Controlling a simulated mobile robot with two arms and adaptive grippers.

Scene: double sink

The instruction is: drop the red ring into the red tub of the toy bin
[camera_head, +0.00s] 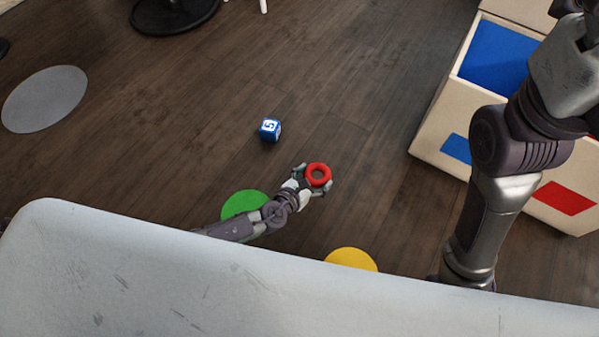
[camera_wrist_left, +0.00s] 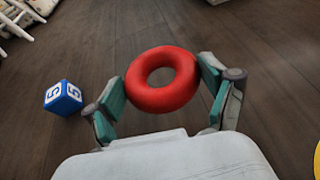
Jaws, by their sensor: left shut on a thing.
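The red ring (camera_head: 309,181) is a thick round ring held at the end of my left arm, above the dark wood floor. My left gripper (camera_head: 318,178) is shut on it. In the left wrist view the ring (camera_wrist_left: 140,92) sits between the two green-padded fingers of the left gripper (camera_wrist_left: 162,88). The toy bin (camera_head: 432,131) stands at the right, apart from the ring. It has a blue tub (camera_head: 494,62) and blue and red panels on its front. The red tub's inside is hidden or out of view. My right arm crosses in front of the bin; its gripper is not seen.
A blue and white block (camera_head: 269,130) numbered 5 lies on the floor; it also shows in the left wrist view (camera_wrist_left: 63,98). Green (camera_head: 243,203), yellow (camera_head: 351,259) and grey (camera_head: 44,99) discs lie on the floor. A black round base (camera_head: 175,15) stands at the back. Floor between ring and bin is clear.

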